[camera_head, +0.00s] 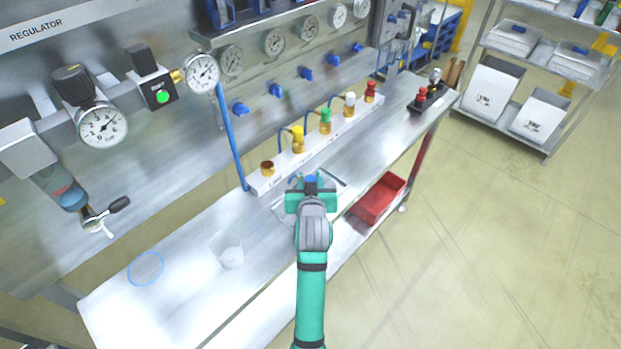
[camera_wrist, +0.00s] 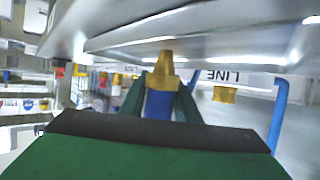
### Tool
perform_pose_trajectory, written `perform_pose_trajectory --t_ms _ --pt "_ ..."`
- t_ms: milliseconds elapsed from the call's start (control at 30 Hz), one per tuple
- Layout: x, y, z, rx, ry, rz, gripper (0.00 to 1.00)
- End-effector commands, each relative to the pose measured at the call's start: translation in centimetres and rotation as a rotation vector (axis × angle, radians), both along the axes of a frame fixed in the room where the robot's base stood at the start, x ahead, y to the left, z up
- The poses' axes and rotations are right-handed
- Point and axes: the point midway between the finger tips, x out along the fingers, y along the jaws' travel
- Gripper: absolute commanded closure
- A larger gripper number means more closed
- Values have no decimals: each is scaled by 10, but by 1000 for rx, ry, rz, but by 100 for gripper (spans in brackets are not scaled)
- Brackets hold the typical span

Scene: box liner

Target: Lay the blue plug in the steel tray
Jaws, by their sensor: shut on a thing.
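My green gripper (camera_head: 311,186) is over the middle of the workbench, shut on the blue plug (camera_head: 311,179). In the wrist view the plug (camera_wrist: 160,104) shows a blue body with a brass end pointing away from my gripper (camera_wrist: 160,100), between the green fingers. The shallow steel tray (camera_head: 344,183) lies on the bench under my gripper, which hides much of it. Its rim shows to both sides of my gripper. I cannot tell whether the plug touches the tray.
A white rail (camera_head: 258,184) behind the tray carries a bare brass fitting (camera_head: 267,168) and yellow, green, white and red-topped fittings. A clear cup (camera_head: 228,250) and blue ring (camera_head: 146,268) lie left. A red bin (camera_head: 378,199) sits below the bench's front edge.

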Motion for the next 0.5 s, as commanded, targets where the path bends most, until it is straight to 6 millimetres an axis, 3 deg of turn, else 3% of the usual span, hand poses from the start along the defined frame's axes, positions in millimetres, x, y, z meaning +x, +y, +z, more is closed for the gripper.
perform_pose_trajectory --t_ms 300,333,400,500 --pt "0 0 -2 0 0 0 95" --pt "0 0 -3 0 0 0 69" --pt "0 -1 -2 1 0 -1 52" --pt "0 -1 -2 1 0 -1 52"
